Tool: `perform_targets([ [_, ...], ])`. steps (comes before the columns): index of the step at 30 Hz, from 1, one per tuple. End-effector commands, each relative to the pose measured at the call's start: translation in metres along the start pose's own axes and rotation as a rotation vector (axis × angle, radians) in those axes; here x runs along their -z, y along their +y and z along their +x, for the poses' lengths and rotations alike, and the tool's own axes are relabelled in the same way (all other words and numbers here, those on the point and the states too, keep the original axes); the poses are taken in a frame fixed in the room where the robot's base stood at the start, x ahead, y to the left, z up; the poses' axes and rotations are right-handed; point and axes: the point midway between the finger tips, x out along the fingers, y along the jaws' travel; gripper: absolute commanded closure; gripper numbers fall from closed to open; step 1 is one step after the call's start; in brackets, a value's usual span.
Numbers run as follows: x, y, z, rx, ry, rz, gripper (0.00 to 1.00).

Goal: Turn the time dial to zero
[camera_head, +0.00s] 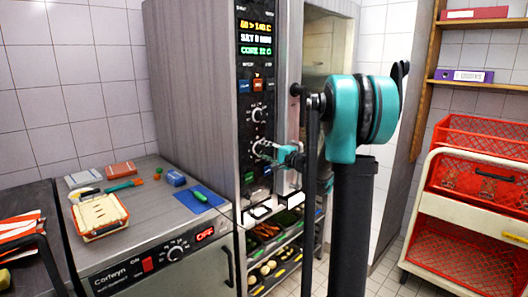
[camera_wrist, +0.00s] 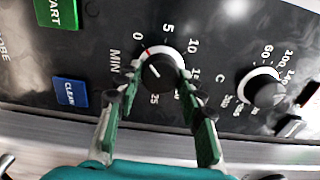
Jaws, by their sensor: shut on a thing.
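The time dial (camera_wrist: 160,66), a black knob with a pale rim, is in the wrist view, marked MIN with 0, 5, 10 and more around it. A red mark on its rim lies close to the 0. My gripper (camera_wrist: 160,76) has one finger on each side of the knob and is shut on it. In the head view my gripper (camera_head: 285,154) is at the lower knob of the tall oven's panel (camera_head: 259,92), and the dial is partly hidden. The display (camera_head: 256,38) has a green and a white line; its middle line appears to read SET and a small MIN figure.
The temperature dial (camera_wrist: 262,90), marked C, sits right of the time dial in the wrist view. Green START (camera_wrist: 55,12) and blue CLEAN (camera_wrist: 70,92) buttons are left. A counter (camera_head: 150,232) with small items stands left of the oven, a red-crate cart (camera_head: 478,215) at right.

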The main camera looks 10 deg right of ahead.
Motion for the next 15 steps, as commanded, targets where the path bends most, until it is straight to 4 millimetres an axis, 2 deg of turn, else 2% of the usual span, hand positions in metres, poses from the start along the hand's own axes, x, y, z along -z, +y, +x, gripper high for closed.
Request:
perform_targets([
  [15, -0.0008, 0.0007, -0.0004, -0.002, -0.001, -0.06, 0.91],
])
